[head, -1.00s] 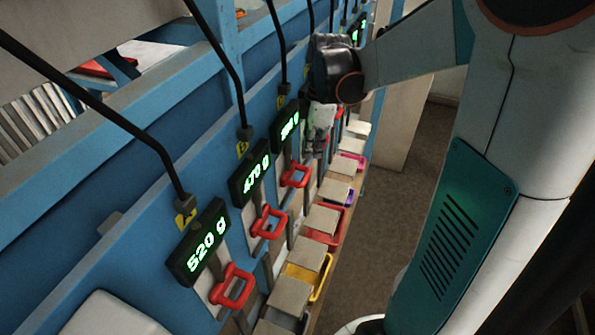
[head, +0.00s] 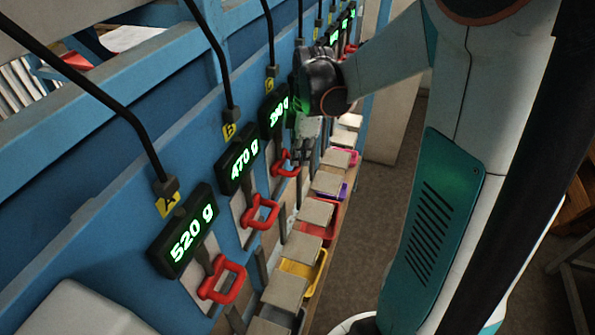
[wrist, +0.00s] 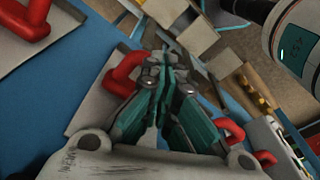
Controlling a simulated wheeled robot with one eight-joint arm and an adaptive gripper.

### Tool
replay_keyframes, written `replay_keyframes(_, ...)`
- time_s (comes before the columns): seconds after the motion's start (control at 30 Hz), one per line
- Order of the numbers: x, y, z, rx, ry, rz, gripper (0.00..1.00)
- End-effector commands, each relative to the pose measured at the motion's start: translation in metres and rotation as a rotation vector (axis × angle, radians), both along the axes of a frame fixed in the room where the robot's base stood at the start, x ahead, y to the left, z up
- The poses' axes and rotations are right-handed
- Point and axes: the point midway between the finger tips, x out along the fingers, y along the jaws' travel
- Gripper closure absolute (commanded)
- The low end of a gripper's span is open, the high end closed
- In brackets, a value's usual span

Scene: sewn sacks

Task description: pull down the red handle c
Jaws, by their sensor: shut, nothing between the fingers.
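The red handle c (head: 286,163) is the third handle from the front in the head view, below the third display on the blue panel. My gripper (head: 304,158) is just to its right and close to it. In the wrist view my gripper (wrist: 162,68) is shut and empty. A red handle (wrist: 125,73), which looks like c, is directly left of the fingers and partly hidden behind them. I cannot tell whether they touch it.
Nearer red handles a (head: 221,280) and b (head: 261,212) stick out of the panel. Another red handle (wrist: 233,128) is right of my fingers. Bins with grey blocks, such as a yellow bin (head: 303,270), line the shelf below. The floor (head: 385,215) to the right is clear.

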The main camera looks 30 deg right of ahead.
Motion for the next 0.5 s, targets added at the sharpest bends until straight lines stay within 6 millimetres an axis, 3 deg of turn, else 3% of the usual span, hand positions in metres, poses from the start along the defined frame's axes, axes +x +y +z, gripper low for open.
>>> replay_keyframes(0.5, 0.0, 0.0002, -0.009, 0.0, 0.0, 0.0, 1.0)
